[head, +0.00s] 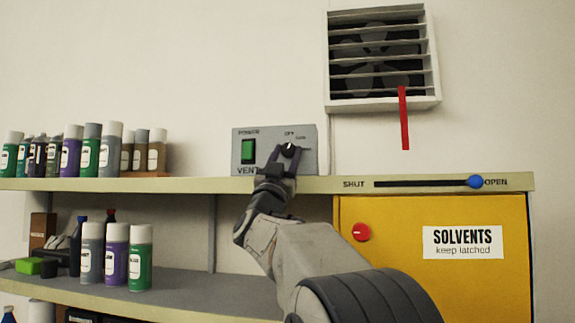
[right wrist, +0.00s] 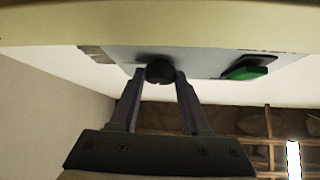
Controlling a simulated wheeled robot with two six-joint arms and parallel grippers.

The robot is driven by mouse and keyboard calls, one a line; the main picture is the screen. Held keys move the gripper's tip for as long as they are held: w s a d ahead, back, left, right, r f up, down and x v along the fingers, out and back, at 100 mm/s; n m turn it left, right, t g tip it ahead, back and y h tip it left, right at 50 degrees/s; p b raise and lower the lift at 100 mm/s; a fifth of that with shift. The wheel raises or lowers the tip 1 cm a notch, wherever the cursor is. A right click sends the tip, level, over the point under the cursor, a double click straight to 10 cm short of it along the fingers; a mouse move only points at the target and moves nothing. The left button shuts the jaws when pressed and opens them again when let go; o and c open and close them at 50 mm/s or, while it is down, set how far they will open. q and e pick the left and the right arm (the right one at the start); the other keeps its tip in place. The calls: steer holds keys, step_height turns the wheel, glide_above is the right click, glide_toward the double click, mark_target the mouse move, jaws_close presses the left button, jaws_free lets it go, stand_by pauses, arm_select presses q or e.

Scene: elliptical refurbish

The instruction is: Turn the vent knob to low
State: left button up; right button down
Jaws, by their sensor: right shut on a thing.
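The vent control box (head: 308,133) is grey and stands on the upper shelf against the wall. It has a green power switch (head: 248,150) on its left and a black vent knob (head: 288,149) on its right. Labels around the knob begin with OFF at the top; the others are too small to read surely. My right gripper (head: 285,152) reaches up to the box. In the right wrist view its two fingers are shut on the black knob (right wrist: 160,72), one on each side. The green switch also shows there (right wrist: 247,70). My left gripper is not in view.
Above right is a wall fan vent (head: 376,58) with a hanging red strip (head: 404,120). A slider with a blue knob (head: 475,181) sits at OPEN on the shelf edge. A yellow solvents cabinet (head: 430,280) is below right. Several spray cans (head: 90,150) stand left on the shelf.

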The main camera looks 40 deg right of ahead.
steer(key=m+g+h, duration=0.1)
steer(key=m+g, duration=0.4)
steer(key=shift+w+a+m+h, duration=0.15)
steer(key=shift+m+h, duration=0.15)
steer(key=shift+h, duration=0.1)
steer(key=shift+r+m+g+p, duration=0.15)
steer(key=shift+m+g+p, duration=0.2)
steer(key=shift+m+g, duration=2.15)
steer(key=shift+m, duration=0.2)
steer(key=shift+c, duration=1.9)
jaws_free()
steer(key=shift+a, duration=0.1)
